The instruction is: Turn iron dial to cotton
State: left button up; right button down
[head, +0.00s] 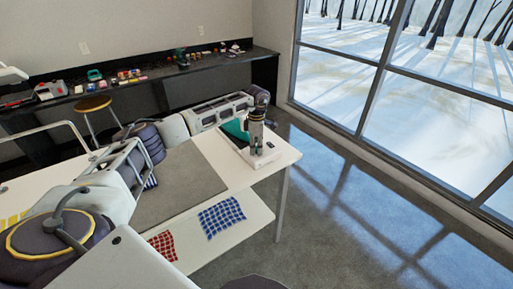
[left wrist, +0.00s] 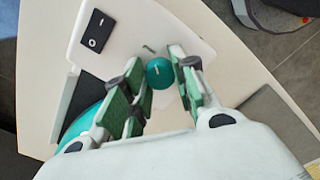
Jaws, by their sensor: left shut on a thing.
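The iron's teal dial (left wrist: 160,73) sits on a white panel (left wrist: 150,22) in the left wrist view, with a pale pointer mark on its top. A small dark mark lies on the panel just above it. My left gripper (left wrist: 158,68) has a finger on each side of the dial and is shut on it. In the head view my left gripper (head: 256,142) points down over the white panel (head: 240,153) at the table's far right end. My right gripper is out of view.
The white table (head: 226,148) carries a grey mat (head: 185,185). A blue checked cloth (head: 222,216) and a red checked cloth (head: 163,246) lie on a lower white surface. A black rocker switch (left wrist: 97,30) is on the panel. A stool (head: 92,104) stands by the back counter.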

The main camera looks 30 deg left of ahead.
pick_arm(q)
jog(key=m, duration=0.5)
jog(key=shift+b, duration=0.3)
jog(key=shift+r+m, duration=0.1)
jog(key=shift+m, duration=2.7)
jog(key=o, duration=1.1)
jog(key=shift+c, duration=0.2)
notch_tip(320, 180, up, 12)
